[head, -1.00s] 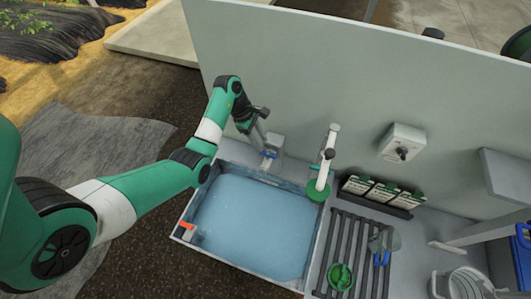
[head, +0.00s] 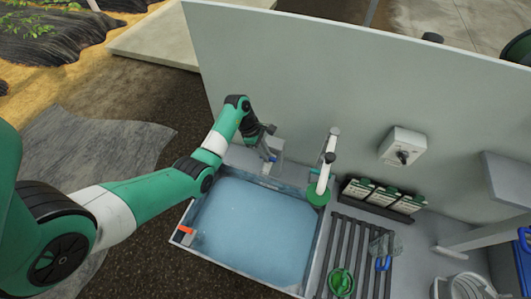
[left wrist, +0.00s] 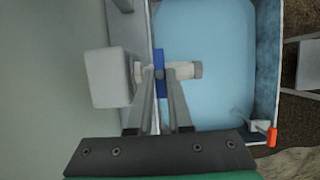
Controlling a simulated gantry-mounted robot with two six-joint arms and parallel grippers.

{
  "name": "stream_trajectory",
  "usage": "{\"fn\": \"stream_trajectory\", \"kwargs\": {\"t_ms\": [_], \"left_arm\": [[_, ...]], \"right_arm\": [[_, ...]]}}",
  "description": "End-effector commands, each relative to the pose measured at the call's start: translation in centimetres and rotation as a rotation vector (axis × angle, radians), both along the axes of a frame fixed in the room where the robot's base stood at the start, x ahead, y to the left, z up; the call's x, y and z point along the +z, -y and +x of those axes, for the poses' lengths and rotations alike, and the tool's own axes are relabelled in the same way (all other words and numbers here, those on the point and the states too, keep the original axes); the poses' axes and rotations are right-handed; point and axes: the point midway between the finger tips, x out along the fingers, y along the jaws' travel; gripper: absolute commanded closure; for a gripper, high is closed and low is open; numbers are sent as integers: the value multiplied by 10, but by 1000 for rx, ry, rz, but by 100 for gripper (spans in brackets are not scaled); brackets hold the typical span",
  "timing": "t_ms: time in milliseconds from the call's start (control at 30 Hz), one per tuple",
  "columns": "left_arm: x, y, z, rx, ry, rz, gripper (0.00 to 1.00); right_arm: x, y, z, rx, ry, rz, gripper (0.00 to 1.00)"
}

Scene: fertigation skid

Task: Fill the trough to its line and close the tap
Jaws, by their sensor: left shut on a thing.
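The trough (head: 184,241) is a grey basin holding a broad sheet of pale blue water (head: 255,230). An orange marker (head: 186,230) sits at its near left corner and also shows in the left wrist view (left wrist: 272,137). I cannot tell the exact water level against a line. The tap (left wrist: 186,70) sticks out from a white block (left wrist: 108,77) over the trough's back edge. Its blue handle (left wrist: 159,62) is upright across the spout between my left fingers. My left gripper (head: 267,151) is shut on this handle. My right gripper is not in view.
A tall grey panel (head: 300,80) stands behind the trough. To the right are a white pipe with a green end (head: 318,194), a slatted rack (head: 345,235) with a green scoop (head: 341,282), cards (head: 384,195), a switch box (head: 402,146) and a bucket (head: 462,288).

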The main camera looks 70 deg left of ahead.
Motion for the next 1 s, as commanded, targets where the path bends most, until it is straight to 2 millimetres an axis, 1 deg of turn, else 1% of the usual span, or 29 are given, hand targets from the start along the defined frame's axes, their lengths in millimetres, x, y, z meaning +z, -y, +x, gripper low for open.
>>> {"fn": "stream_trajectory", "kwargs": {"t_ms": [133,200,267,367,400,500,600,733,967,1000], "left_arm": [[1,0,0,1,-1,-1,100],[3,1,0,16,-2,-2,100],[6,1,-1,47,-2,-2,100],[10,3,-2,141,-4,-3,100],[11,3,-2,187,-4,-3,100],[10,4,-3,299,-4,-3,100],[7,4,-3,386,-4,-2,100],[2,5,-2,435,-1,-3,100],[1,4,-2,437,1,-2,100],[1,4,-2,437,1,-2,81]], "right_arm": [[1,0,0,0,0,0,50],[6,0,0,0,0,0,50],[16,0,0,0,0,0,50],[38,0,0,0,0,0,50],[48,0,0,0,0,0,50],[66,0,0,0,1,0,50],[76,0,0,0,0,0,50],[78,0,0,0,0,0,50],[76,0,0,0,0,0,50],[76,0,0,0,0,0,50]]}}
